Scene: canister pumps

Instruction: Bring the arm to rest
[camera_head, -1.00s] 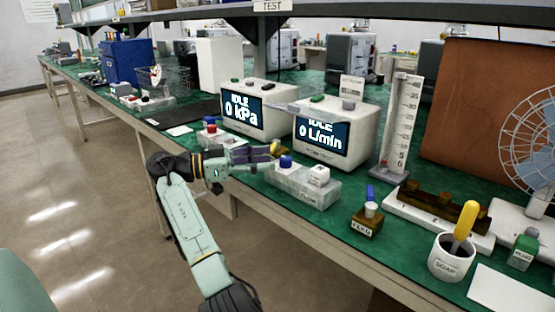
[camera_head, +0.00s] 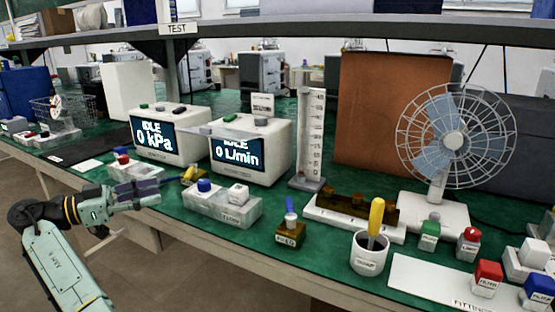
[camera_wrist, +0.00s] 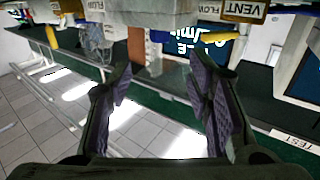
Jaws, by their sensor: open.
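My gripper (camera_head: 146,190) is at the left in the head view, out at the front edge of the green bench, and it points right toward the white block labelled FLOW (camera_head: 222,207). In the wrist view its two purple-padded fingers (camera_wrist: 165,95) stand apart with nothing between them. Floor tiles and the bench edge show through the gap. In the head view the fingers overlap the bench edge, and I cannot tell their exact height above it. The wrist view is turned over, with the bench things along its top.
Two displays (camera_head: 168,135) (camera_head: 236,152) read IDLE. A blue-topped part (camera_head: 290,227), a cup with a yellow handle (camera_head: 369,252), a fan (camera_head: 452,140) and red and blue filter blocks (camera_head: 487,278) stand to the right. A shelf (camera_head: 320,28) runs above. Open floor lies left of the bench.

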